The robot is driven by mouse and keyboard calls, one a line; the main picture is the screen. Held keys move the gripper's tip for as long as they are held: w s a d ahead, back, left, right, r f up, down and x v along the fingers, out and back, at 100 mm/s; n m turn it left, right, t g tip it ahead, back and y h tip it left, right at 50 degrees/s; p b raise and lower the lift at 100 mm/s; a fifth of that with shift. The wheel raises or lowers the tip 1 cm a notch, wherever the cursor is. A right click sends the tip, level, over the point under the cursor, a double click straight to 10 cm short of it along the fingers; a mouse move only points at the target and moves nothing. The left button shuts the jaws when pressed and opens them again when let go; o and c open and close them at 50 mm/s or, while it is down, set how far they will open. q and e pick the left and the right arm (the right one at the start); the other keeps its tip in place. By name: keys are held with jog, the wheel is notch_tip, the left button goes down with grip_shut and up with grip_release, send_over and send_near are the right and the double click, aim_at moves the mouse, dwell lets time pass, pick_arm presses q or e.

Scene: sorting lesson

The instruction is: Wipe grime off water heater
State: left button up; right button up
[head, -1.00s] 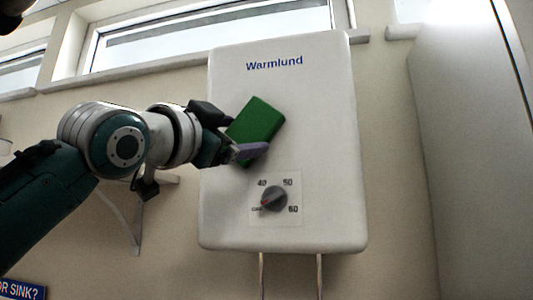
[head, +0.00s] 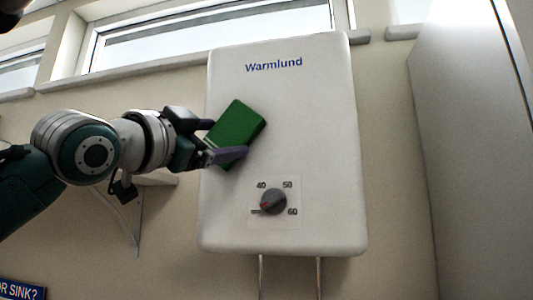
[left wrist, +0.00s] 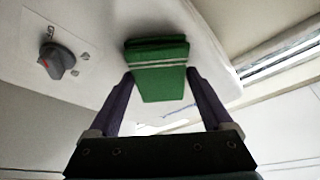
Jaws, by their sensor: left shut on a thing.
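The white water heater (head: 300,120), marked "Warmlund", hangs on the wall in the middle of the head view. The block is tilted and lies at the heater's front face; contact looks likely but I cannot be sure. In the left wrist view, the green block (left wrist: 158,68) sits between the two purple fingers (left wrist: 160,95), with the heater's front (left wrist: 95,25) behind it. No grime shows clearly on the visible front. My right gripper is not in view.
A dial (head: 273,201) with temperature marks sits low on the heater. Two pipes (head: 290,272) run down below it. A wall bracket (head: 130,215) is behind my left arm. A tall grey panel (head: 460,150) stands at right, and a window (head: 210,35) is above.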

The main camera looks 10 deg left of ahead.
pick_arm(q)
jog(key=s, duration=0.6)
dwell(0.4)
jog(key=shift+s, duration=0.15)
jog(key=shift+s+a+b, duration=0.1)
jog(key=shift+s+b, duration=0.2)
jog(key=shift+s, duration=1.1)
